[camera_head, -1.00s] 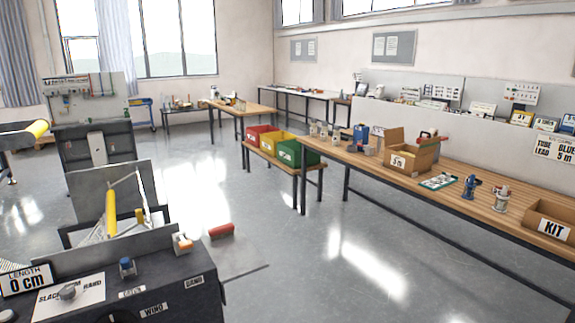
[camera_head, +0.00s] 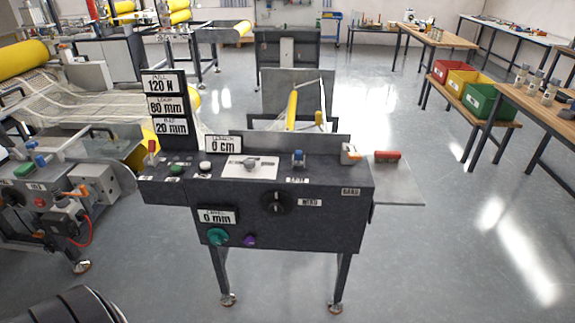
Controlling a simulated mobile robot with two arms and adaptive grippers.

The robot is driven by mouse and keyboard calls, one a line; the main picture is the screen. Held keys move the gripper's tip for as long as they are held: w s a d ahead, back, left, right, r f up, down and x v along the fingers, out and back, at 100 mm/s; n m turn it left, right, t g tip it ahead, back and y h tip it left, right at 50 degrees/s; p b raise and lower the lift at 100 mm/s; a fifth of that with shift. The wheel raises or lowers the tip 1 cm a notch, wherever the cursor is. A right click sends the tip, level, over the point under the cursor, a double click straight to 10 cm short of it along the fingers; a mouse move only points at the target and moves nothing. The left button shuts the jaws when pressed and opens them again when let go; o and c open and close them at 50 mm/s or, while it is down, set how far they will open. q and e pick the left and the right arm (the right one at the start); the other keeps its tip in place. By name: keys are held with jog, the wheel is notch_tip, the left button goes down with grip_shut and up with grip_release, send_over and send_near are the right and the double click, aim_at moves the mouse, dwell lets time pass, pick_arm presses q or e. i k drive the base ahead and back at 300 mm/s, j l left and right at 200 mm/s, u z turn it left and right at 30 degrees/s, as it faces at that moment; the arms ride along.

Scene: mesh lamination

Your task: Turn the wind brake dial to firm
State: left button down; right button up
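A grey dial knob (camera_head: 250,163) sits on a white plate (camera_head: 265,170) on the sloped top of the dark control console (camera_head: 345,215). The plate's lettering is too small to read now; in the earlier view it shows SLACK at one end and HARD at the other. Which mark the knob points to cannot be told. A black round knob (camera_head: 276,202) is on the console's front face, beside a label reading WIND (camera_head: 309,202).
The console also carries a blue-topped control (camera_head: 298,158), an orange-and-white one (camera_head: 350,153), a teal knob (camera_head: 218,236) and a purple knob (camera_head: 249,240). A red-handled tool (camera_head: 387,156) lies right of it.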

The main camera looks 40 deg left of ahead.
aim_at(249, 164)
jog(key=u, duration=1.4)
jog(key=i+l+u, duration=0.2)
jog(key=j, duration=0.1)
